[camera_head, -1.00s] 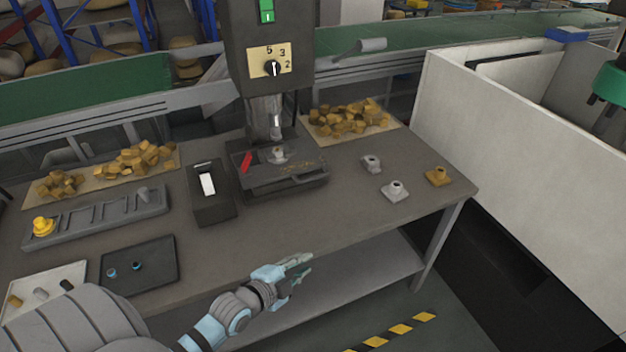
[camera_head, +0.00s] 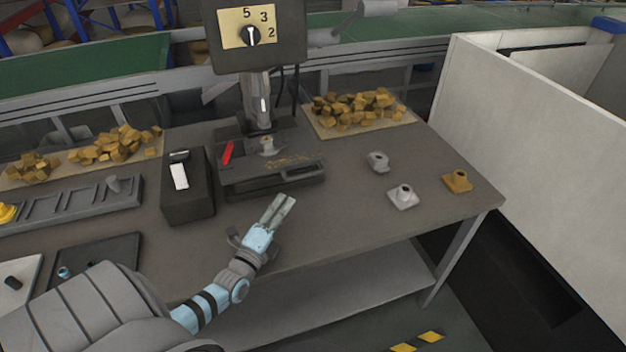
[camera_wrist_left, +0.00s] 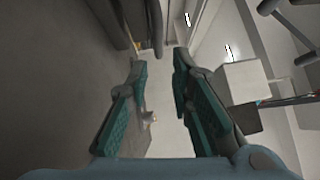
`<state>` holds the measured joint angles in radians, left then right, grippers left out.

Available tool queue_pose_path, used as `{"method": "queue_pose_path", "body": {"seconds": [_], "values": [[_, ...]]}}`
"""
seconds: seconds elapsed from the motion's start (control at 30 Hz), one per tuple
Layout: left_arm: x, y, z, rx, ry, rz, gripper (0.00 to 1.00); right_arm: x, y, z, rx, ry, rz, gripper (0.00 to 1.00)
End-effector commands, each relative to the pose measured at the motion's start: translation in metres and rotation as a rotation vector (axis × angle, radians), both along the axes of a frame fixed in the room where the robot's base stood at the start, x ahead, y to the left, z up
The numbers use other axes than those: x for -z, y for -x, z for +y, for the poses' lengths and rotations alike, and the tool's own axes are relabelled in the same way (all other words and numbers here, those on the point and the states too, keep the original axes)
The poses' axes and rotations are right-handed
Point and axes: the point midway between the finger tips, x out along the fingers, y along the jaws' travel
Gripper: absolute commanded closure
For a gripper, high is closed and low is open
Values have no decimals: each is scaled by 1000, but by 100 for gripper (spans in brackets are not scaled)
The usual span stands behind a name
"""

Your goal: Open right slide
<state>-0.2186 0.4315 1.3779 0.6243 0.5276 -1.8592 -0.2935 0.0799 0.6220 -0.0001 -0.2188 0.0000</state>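The dark machine (camera_head: 260,35) with a dial stands at the back of the table. Its low base (camera_head: 273,182) has a flat plate with chips and a red lever (camera_head: 227,152). A bar-like edge runs along the front of the base. I cannot tell which part is the right slide. My right gripper is not in view.
A black box (camera_head: 187,200) with a white switch stands left of the machine. Grey fittings (camera_head: 403,196) and a brass fitting (camera_head: 458,181) lie to the right. Brown pieces lie on a mat (camera_head: 325,128) behind. A white wall (camera_head: 540,140) rises beyond the table's right edge.

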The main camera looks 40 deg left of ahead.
Motion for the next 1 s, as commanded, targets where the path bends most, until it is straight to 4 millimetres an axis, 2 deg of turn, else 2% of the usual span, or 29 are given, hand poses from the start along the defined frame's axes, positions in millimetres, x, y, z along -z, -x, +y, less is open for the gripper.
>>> {"method": "queue_pose_path", "body": {"seconds": [0.03,0.17,0.27,0.5,0.7,0.83,1.0], "values": [[6,0,0,0,-1,-1,79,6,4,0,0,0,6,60],[4,-7,2,-1,-1,-3,79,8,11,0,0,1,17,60],[2,-20,5,-3,-1,-3,79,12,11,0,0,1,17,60],[-2,-72,14,-2,1,-5,79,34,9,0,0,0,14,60],[-7,-106,18,0,1,-2,79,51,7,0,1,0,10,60],[-10,-116,20,1,1,-1,79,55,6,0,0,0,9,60],[-12,-118,20,1,1,0,79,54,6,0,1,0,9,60]]}}
